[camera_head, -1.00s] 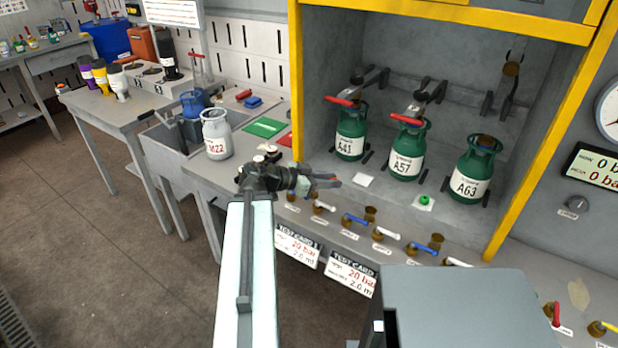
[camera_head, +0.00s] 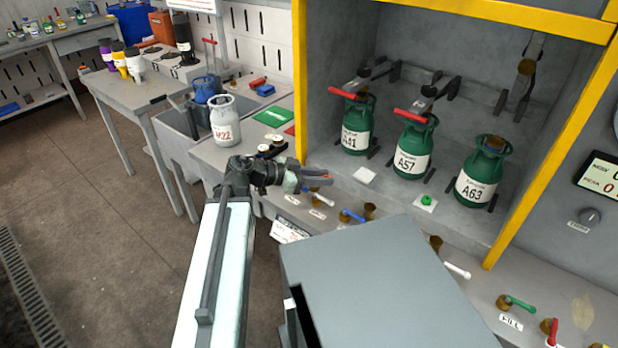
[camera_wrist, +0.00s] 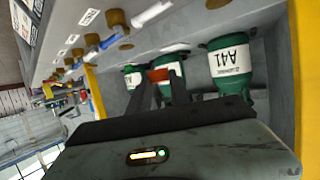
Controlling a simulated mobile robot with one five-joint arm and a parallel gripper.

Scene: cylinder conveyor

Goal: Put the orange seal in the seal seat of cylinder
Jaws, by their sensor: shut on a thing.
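My gripper (camera_head: 318,179) is shut on the small orange seal (camera_head: 327,177), which shows at its fingertips. The wrist view also shows the orange seal (camera_wrist: 159,74) between the dark fingertips. My gripper is held in front of the cabinet, apart from the cylinders. Three green cylinders stand upright inside: A41 (camera_head: 357,138) at left, A57 (camera_head: 412,160) in the middle and A63 (camera_head: 476,186) at right. A41 and A57 have red-handled fittings at their tops. A63 has a bare brownish top (camera_head: 494,143). I cannot make out a seal seat.
A white pad (camera_head: 365,176) is bare, and a green ring (camera_head: 427,200) lies on another. Small valves with coloured levers line the bench front. A yellow frame (camera_head: 512,170) edges the cabinet. A grey cylinder M22 (camera_head: 224,128) stands at left. A connector (camera_head: 526,68) hangs above A63.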

